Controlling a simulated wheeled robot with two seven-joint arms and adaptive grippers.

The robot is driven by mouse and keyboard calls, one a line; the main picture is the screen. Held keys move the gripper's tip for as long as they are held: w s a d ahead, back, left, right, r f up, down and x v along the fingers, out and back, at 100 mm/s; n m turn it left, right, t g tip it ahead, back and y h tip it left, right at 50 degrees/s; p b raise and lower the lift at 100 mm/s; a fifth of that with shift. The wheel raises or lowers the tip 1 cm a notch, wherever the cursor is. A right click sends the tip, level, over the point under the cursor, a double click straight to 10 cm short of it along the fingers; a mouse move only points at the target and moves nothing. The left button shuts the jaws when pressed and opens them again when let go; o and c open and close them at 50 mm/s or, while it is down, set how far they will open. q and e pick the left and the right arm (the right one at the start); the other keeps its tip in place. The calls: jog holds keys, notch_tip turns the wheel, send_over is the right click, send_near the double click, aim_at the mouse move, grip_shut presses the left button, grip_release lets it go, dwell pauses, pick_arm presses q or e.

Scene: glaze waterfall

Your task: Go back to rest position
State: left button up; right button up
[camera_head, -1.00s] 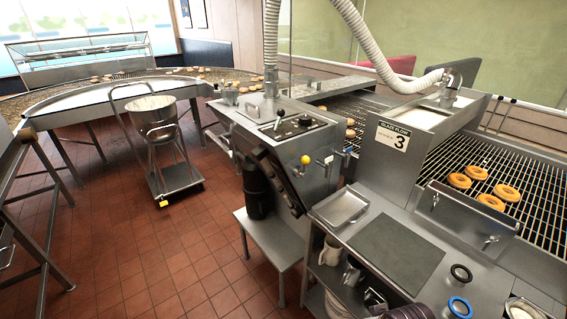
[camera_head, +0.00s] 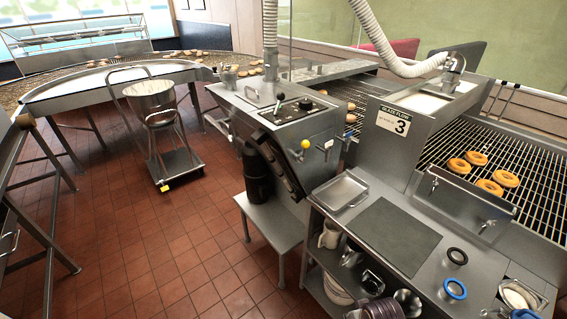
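Neither of my grippers shows in the head view. The steel glaze machine (camera_head: 383,135) with the "3" sign (camera_head: 393,122) stands to the right of centre. A grey mat (camera_head: 394,232) lies on its front counter, beside an empty shallow steel tray (camera_head: 342,191). A dark ring (camera_head: 457,257) and a blue ring (camera_head: 455,289) lie right of the mat. Several doughnuts (camera_head: 478,158) rest on the wire conveyor (camera_head: 534,163) at the right.
A wheeled cart (camera_head: 178,168) with a steel bowl (camera_head: 152,98) stands on the red tile floor (camera_head: 150,245) at the left. A low steel stand (camera_head: 275,222) stands before the machine. Jugs (camera_head: 330,236) fill the shelf under the counter. Tile floor at lower left is clear.

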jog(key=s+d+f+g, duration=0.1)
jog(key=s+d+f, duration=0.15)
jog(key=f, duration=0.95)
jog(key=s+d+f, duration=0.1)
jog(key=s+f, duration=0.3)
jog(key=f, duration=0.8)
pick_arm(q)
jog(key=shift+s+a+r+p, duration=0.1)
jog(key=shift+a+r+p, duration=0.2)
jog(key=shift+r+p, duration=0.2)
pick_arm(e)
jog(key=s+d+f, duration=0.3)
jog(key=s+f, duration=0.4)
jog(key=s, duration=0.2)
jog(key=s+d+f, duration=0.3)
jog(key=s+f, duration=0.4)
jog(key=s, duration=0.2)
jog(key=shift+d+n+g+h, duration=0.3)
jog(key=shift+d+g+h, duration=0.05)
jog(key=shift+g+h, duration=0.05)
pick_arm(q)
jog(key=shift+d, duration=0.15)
